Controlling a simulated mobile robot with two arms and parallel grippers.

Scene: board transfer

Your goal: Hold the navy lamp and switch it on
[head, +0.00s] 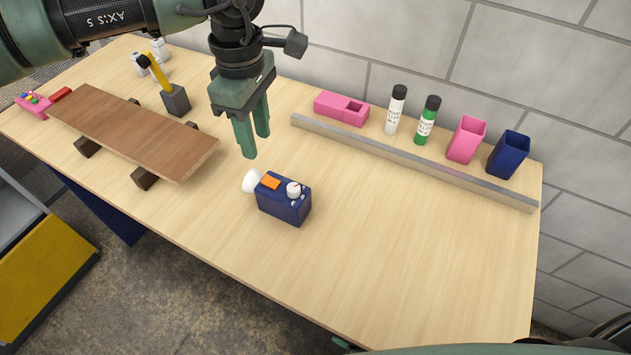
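The navy lamp (284,202) is a boxy block lying on the wooden table, near its middle. It has a white round head at its left end, an orange patch on top and a white knob (294,189) with small marks beside it. My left gripper (256,147) hangs above and behind the lamp, fingers pointing down. Its two green fingers are apart with nothing seen between them, and it does not touch the lamp. My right gripper is not in view.
A brown board (130,130) rests on dark blocks at the left. A grey rail (400,158) runs along the back right, with a pink box (341,108), two bottles and pink and navy cups behind it. The table (400,255) right of the lamp is clear.

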